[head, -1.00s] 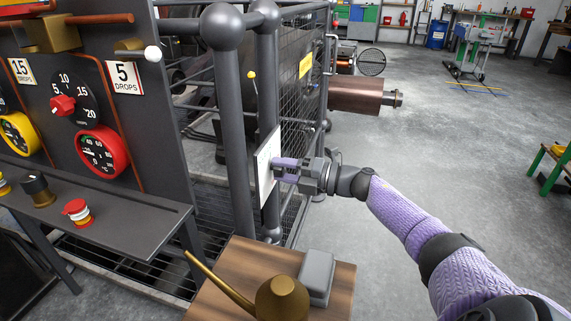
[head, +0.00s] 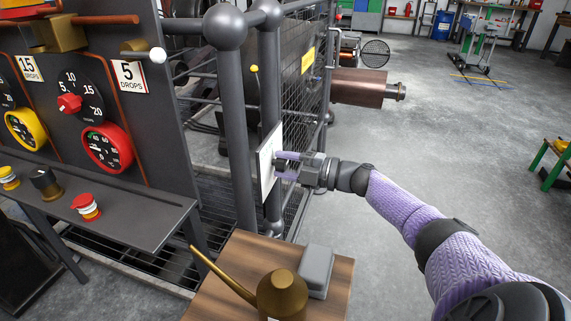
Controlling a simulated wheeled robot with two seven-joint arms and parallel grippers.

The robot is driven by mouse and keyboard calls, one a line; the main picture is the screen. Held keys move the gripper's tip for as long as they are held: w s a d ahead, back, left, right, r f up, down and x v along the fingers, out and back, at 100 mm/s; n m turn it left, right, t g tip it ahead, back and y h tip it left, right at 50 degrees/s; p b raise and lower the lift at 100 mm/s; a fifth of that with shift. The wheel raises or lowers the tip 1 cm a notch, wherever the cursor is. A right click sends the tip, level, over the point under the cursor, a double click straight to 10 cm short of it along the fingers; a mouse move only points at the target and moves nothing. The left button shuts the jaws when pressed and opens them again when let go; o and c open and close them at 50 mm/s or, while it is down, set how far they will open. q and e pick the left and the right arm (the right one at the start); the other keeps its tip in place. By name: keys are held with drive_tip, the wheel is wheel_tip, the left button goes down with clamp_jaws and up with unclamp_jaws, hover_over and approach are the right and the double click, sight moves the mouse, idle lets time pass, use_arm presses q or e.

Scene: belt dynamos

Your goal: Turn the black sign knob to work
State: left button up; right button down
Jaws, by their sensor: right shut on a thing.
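A white sign plate (head: 265,163) is fixed upright on the grey posts of the mesh cage. We see it nearly edge-on, so its writing cannot be read. The black sign knob (head: 279,163) shows as a small dark piece on the plate's right side. My right gripper (head: 283,165) reaches in from the right and is shut on the knob. Its purple fingers cover most of the knob, and its turned position cannot be told. My left gripper is not in view.
A wooden table (head: 230,262) with a brass oil can (head: 282,295) and a grey box (head: 316,270) stands below my right arm. A dark panel with dials and a red push button (head: 85,206) is at the left. Open floor (head: 430,140) lies right.

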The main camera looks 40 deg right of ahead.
drive_tip(key=c, duration=0.5)
unclamp_jaws()
drive_tip(key=shift+c, duration=0.2)
drive_tip(key=shift+o, duration=1.6)
drive_tip(key=shift+s+d, duration=0.1)
drive_tip(key=shift+s, duration=0.05)
use_arm(q)
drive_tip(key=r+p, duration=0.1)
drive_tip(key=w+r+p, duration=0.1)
drive_tip(key=p, duration=0.1)
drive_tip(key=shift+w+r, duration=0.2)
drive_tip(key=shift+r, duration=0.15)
use_arm(e)
drive_tip(key=v, duration=0.9)
drive_tip(key=shift+s, duration=0.25)
drive_tip(key=shift+d, duration=0.15)
